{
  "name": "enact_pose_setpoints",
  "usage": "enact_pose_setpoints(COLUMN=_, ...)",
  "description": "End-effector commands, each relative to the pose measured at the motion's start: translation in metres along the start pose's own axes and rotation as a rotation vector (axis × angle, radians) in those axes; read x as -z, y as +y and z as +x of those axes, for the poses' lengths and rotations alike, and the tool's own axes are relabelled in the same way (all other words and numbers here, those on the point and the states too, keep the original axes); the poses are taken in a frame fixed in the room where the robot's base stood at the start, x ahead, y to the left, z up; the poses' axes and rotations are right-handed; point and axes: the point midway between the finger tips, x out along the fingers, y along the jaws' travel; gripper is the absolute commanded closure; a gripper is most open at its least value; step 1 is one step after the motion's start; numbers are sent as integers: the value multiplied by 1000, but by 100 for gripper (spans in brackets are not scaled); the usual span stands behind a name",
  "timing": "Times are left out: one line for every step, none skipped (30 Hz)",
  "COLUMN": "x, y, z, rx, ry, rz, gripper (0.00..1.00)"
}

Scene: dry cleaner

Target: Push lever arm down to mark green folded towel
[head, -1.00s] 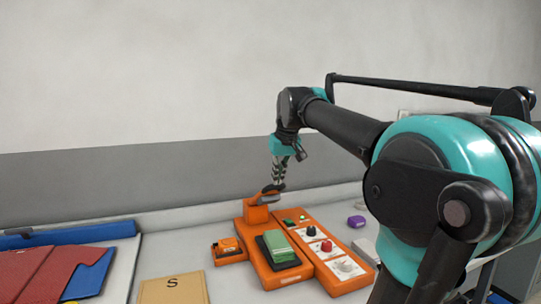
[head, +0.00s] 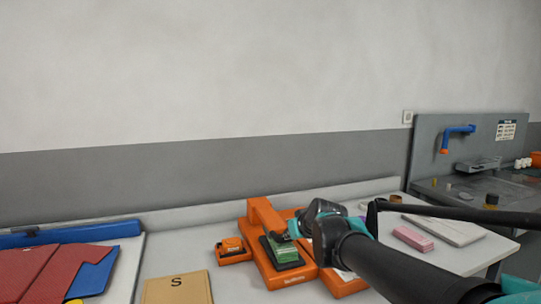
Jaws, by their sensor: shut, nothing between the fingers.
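The towel lies on a dark pad (head: 294,265) on the machine. My gripper (head: 292,230) is shut and empty, low by the front end of the lever arm above the towel. My dark arm links hide part of the gripper, so I cannot tell whether its fingers touch the lever.
A small orange device (head: 232,250) sits left of the machine. A tan S envelope (head: 177,288), red folded cloth (head: 50,268) and blue item (head: 70,234) lie farther left. Pink blocks (head: 413,238) lie at right. A grey sink unit (head: 470,160) stands behind right.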

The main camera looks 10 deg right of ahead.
Motion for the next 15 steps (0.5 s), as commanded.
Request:
enact_pose_setpoints(x=-4, y=0, z=2, rx=0, ry=0, rz=0, gripper=100)
enact_pose_setpoints(x=-5, y=0, z=3, rx=0, ry=-1, rz=0, gripper=100)
enact_pose_setpoints(x=-7, y=0, z=5, rx=0, ry=-1, rz=0, gripper=100)
enact_pose_setpoints(x=-8, y=0, z=5, rx=0, ry=-1, rz=0, gripper=100)
enact_pose_setpoints(x=-9, y=0, z=6, rx=0, ry=-1, rz=0, gripper=100)
enact_pose_setpoints(x=-10, y=0, z=7, rx=0, ry=-2, rz=0, gripper=100)
enact_pose_setpoints(x=-11, y=0, z=7, rx=0, ry=-2, rz=0, gripper=100)
enact_pose_setpoints(x=-12, y=0, z=8, rx=0, ry=-2, rz=0, gripper=100)
enact_pose_setpoints(x=-12, y=0, z=8, rx=0, ry=-3, rz=0, gripper=100)
enact_pose_setpoints(x=-13, y=0, z=8, rx=0, ry=-3, rz=-1, gripper=100)
enact_pose_setpoints(x=-13, y=0, z=8, rx=1, ry=-4, rz=-1, gripper=100)
enact_pose_setpoints(x=-14, y=0, z=8, rx=1, ry=-4, rz=-1, gripper=100)
enact_pose_setpoints(x=-14, y=0, z=8, rx=1, ry=-5, rz=-1, gripper=100)
enact_pose_setpoints(x=-14, y=0, z=8, rx=1, ry=-5, rz=-1, gripper=100)
enact_pose_setpoints(x=-14, y=0, z=8, rx=1, ry=-6, rz=-1, gripper=100)
